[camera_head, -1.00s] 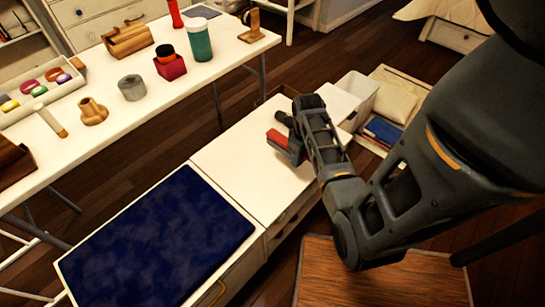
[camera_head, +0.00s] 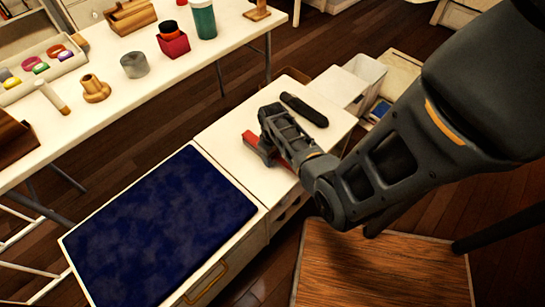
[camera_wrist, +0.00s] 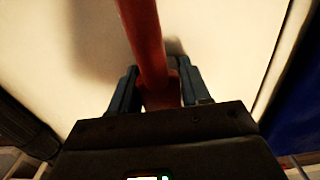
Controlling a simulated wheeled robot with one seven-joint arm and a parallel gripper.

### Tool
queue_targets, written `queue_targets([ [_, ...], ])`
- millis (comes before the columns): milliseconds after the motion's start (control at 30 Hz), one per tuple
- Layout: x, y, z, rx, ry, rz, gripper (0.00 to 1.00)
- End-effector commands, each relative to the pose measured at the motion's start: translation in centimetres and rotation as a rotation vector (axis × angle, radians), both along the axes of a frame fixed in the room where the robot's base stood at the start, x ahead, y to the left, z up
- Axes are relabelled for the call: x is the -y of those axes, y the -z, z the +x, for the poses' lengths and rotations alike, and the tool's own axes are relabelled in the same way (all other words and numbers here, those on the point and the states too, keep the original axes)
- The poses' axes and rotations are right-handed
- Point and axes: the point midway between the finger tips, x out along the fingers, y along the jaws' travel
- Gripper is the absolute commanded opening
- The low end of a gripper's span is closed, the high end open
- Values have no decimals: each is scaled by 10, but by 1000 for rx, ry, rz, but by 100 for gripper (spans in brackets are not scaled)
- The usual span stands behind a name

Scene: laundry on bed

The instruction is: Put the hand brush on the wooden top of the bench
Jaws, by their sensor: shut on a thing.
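My gripper (camera_head: 264,148) is over the white cabinet top and shut on a red bar-like thing (camera_head: 254,141), which I take to be the hand brush. In the wrist view the red handle (camera_wrist: 146,40) runs up from between my two fingers (camera_wrist: 158,92), over the pale surface. I cannot tell whether it still touches that surface; the brush's other end is hidden. A brown wooden top (camera_head: 385,265), which looks like the bench's, is at the lower right, bare where it shows and apart from my gripper.
A dark elongated object (camera_head: 304,110) lies on the white cabinet top (camera_head: 222,140) just behind my gripper. A blue panel (camera_head: 160,225) covers the nearer left cabinet. A long white table (camera_head: 110,105) with cups and boxes stands at the left. A white bin (camera_head: 362,72) is behind.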

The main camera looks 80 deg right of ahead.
Motion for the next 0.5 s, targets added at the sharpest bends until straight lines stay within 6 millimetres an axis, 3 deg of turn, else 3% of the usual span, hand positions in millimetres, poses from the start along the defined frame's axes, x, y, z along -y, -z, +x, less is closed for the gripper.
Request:
queue_targets([
  [400, 0, 6, 0, 0, -1, -1, 14],
  [433, 0, 5, 0, 0, 0, -1, 50],
  [500, 0, 4, 0, 0, 0, -1, 56],
])
